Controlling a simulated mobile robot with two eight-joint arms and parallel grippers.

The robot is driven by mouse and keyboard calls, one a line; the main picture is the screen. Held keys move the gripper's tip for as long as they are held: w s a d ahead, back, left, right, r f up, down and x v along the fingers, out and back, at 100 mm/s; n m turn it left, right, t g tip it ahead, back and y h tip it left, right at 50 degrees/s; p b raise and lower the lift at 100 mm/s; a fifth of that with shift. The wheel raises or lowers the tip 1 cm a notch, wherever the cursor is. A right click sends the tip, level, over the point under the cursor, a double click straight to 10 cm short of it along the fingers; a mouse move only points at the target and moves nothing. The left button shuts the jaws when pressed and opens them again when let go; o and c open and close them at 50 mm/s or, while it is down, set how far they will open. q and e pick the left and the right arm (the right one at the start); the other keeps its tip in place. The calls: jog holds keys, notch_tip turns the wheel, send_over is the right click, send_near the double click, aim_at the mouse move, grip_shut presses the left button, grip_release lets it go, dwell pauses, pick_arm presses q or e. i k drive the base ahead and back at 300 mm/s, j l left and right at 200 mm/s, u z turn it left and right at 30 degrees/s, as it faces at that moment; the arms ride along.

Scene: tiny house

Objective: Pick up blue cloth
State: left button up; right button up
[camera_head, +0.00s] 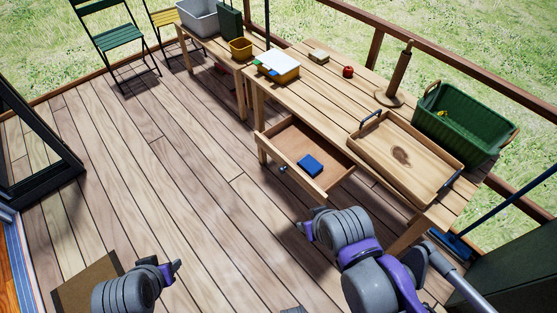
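A small folded blue cloth (310,165) lies flat in an open wooden drawer (285,140) under the front of the wooden table. My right gripper (303,227) is in front of the drawer, lower in the view and apart from the cloth. Its fingers are small and partly hidden by the wrist, so I cannot tell whether they are open. My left gripper (176,267) is over the deck at the lower left, far from the cloth. Its finger opening is not clear either.
A wooden tray (395,155) with dark handles, a green crate (450,125), a paper-towel stand (398,80), a red apple (348,71) and a yellow-white box (278,67) stand on the table (315,95). The drawer sticks out over the deck. Deck space (150,185) at left is clear.

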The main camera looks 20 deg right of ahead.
aim_at(311, 166)
jog(key=z, duration=1.4)
